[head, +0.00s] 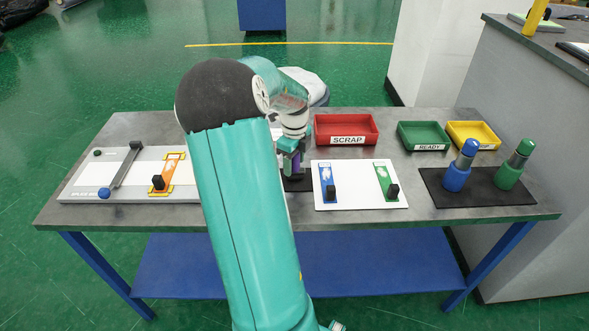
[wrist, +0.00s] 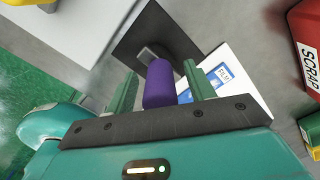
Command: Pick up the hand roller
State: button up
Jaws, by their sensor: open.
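The hand roller (wrist: 160,84) shows in the wrist view as a purple cylinder with a grey metal part beyond it, over a black mat (wrist: 160,22). My gripper (wrist: 160,72) is open, with one green finger on each side of the purple part. A narrow gap shows on both sides, so the fingers look apart from it. In the head view my gripper (head: 291,156) is over the middle of the table, and a bit of the purple roller (head: 297,164) shows beside it. My arm hides most of the mat there.
A white board (head: 347,202) with blue and green strips lies right of the roller. A red SCRAP tray (head: 345,124), green READY tray (head: 423,131) and yellow tray (head: 472,129) stand behind. Blue and green bottles stand on a dark mat (head: 478,198). A splice board (head: 83,187) lies left.

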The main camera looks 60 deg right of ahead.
jog(key=c, duration=1)
jog(key=shift+c, duration=0.2)
jog(key=shift+r, duration=0.2)
